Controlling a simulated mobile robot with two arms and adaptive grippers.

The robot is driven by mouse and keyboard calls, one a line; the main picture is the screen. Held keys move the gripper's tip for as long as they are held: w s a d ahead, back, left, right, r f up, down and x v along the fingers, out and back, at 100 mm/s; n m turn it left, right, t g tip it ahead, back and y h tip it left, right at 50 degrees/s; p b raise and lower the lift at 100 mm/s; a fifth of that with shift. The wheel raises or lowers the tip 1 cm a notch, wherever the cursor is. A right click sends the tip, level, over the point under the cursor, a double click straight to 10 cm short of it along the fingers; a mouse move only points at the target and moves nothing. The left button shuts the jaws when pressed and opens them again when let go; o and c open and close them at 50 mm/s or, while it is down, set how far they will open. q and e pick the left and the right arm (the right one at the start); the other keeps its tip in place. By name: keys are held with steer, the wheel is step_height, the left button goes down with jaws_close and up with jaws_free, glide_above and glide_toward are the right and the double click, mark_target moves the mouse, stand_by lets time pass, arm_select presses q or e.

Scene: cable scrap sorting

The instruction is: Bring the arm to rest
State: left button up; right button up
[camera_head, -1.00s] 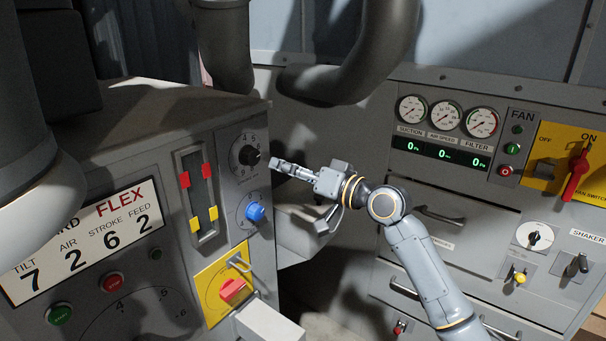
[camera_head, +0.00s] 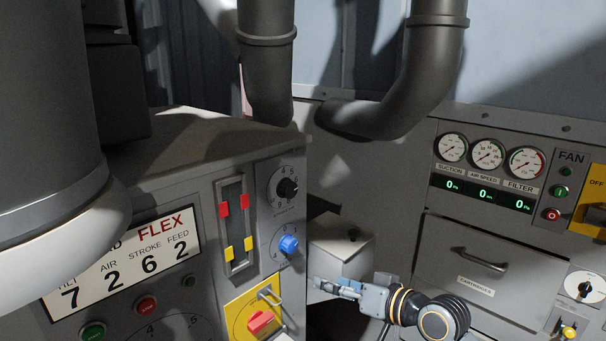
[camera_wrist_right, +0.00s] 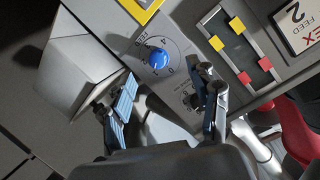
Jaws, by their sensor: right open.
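My right gripper (camera_head: 335,288) is low in the middle of the head view, its arm coming in from the lower right. It is open and empty, apart from the panel, below and to the right of the blue knob (camera_head: 289,245). In the right wrist view the two fingers of the gripper (camera_wrist_right: 166,98) stand spread, with nothing between them. The blue knob (camera_wrist_right: 159,60) shows beyond them there. A black knob (camera_head: 287,188) on a numbered dial sits above the blue one. My left gripper is not in view.
The left panel has red and yellow sliders (camera_head: 236,225), a display plate (camera_head: 130,255) and a yellow plate with a red switch (camera_head: 260,322). A grey box (camera_head: 342,252) juts out behind my right gripper. Gauges (camera_head: 487,153) and a drawer (camera_head: 475,262) are at right.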

steer(key=s+d+f+g+h, duration=0.2)
steer(key=s+f+h, duration=0.1)
steer(key=s+f, duration=0.55)
steer(key=s+d+f+g+h, duration=0.1)
steer(key=s+d+f+h, duration=0.1)
steer(key=s+f, duration=0.65)
steer(key=s+d+f+g+h, duration=0.2)
steer(key=s+d+f+h, duration=0.15)
steer(key=s, duration=0.55)
steer(key=s+d+f+g+h, duration=0.25)
steer(key=s+d, duration=0.25)
steer(key=s, duration=0.4)
step_height(320, 180, down, 29)
steer(key=y+b, duration=0.1)
steer(key=b, duration=0.2)
steer(key=s+d+f+g+b, duration=0.2)
steer(key=s+f, duration=1.5)
steer(key=f, duration=0.2)
steer(key=shift+s+d, duration=0.15)
steer(key=shift+d, duration=0.15)
